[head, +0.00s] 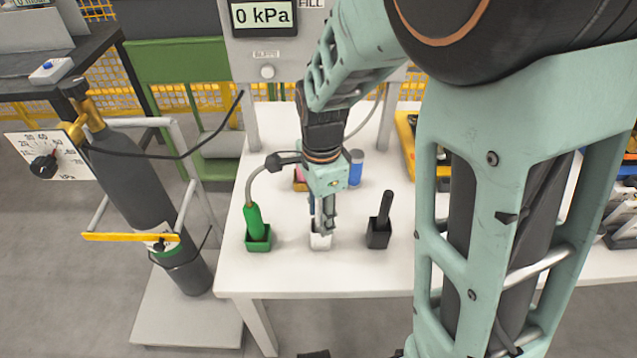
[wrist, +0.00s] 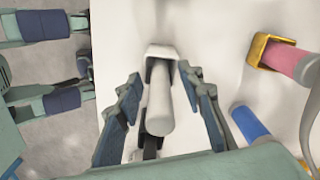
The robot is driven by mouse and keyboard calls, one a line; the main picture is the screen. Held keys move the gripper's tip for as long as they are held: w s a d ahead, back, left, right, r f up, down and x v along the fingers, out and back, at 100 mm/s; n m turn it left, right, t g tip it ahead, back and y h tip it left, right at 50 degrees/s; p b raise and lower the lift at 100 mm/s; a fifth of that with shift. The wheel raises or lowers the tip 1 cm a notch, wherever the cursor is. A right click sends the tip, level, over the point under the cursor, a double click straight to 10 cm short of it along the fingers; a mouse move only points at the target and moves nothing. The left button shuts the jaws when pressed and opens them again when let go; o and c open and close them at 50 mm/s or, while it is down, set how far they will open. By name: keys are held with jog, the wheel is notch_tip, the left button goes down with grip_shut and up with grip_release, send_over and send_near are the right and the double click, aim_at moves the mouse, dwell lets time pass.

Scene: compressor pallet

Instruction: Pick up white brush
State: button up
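The white brush (wrist: 160,105) stands handle-up in a small white holder (head: 320,241) on the white table. In the wrist view the holder's rim (wrist: 161,51) shows at the handle's far end. My gripper (wrist: 160,76) is open, with one finger on each side of the white handle. Gaps show between the handle and both fingers. In the head view my gripper (head: 324,222) is right above the white holder and hides most of the brush.
A green brush (head: 254,220) stands in a green holder to the left, a black brush (head: 385,207) in a black holder to the right. A blue cylinder (head: 356,168) and a pink one in a yellow holder (wrist: 263,50) are nearby. The table's front (head: 300,280) is clear.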

jog(key=shift+c, duration=0.4)
grip_shut()
notch_tip(320, 180, up, 10)
jog(key=shift+r+p, duration=0.1)
jog(key=shift+p, duration=1)
